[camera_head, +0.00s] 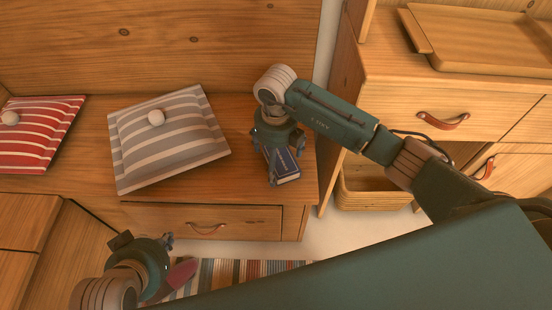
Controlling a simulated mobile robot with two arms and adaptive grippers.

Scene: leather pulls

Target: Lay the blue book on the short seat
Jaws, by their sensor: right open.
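The blue book (287,166) lies on the wooden bench seat (240,112), near its right end. My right gripper (278,165) points down over the book, its open fingers on either side of it. The gripper hides part of the book, and I cannot tell whether the fingers touch it. My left gripper (147,243) is at the lower left, in front of the bench and apart from the book. Its jaws are not clear enough to tell open from shut. I cannot tell for certain which surface is the short seat.
A grey striped cushion (170,138) and a red striped cushion (40,135) are on the bench. A drawer with a leather pull (206,229) is below. A cabinet with a wooden tray (480,38) stands right, above a basket (372,190). A striped rug (225,272) covers the floor.

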